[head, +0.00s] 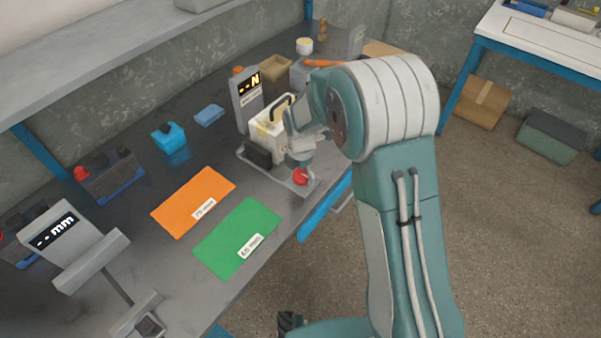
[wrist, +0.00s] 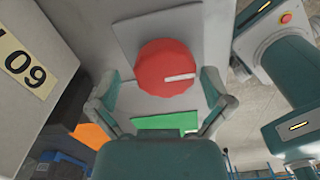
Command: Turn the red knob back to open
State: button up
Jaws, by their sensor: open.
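The red knob (wrist: 167,68) fills the middle of the wrist view, with a white pointer line aimed to the right in that picture. It sits on a grey plate. In the head view the red knob (head: 301,177) is at the front right corner of the press-like fixture's base (head: 312,187). My gripper (wrist: 158,100) is open, its two fingers spread to either side of the knob's near part. I cannot tell whether they touch it. In the head view my gripper (head: 300,160) is just above the knob and partly hides it.
A display unit (head: 250,88) and a cream block with a black handle (head: 268,130) stand close behind the knob. An orange mat (head: 190,203) and a green mat (head: 235,235) lie to the left. The bench's front edge is close to the knob.

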aim_at(301, 174)
notch_tip(301, 174, up, 12)
dwell(0.6)
jog(key=shift+f, duration=0.1)
jog(key=s+d+r+m+t, duration=0.3)
jog(key=s+d+r+m, duration=0.6)
jog(key=s+r+m, duration=0.3)
jog(key=s+d+r+m+t, duration=0.1)
jog(key=s+d+m, duration=0.2)
jog(key=s+m, duration=0.4)
jog(key=s+d+r+m+t, duration=0.1)
jog(key=s+d+m, duration=0.2)
jog(key=s+m, duration=0.3)
jog(key=shift+s+r+m+t, duration=0.15)
jog(key=shift+s+m+t, duration=0.2)
jog(key=shift+m, duration=0.35)
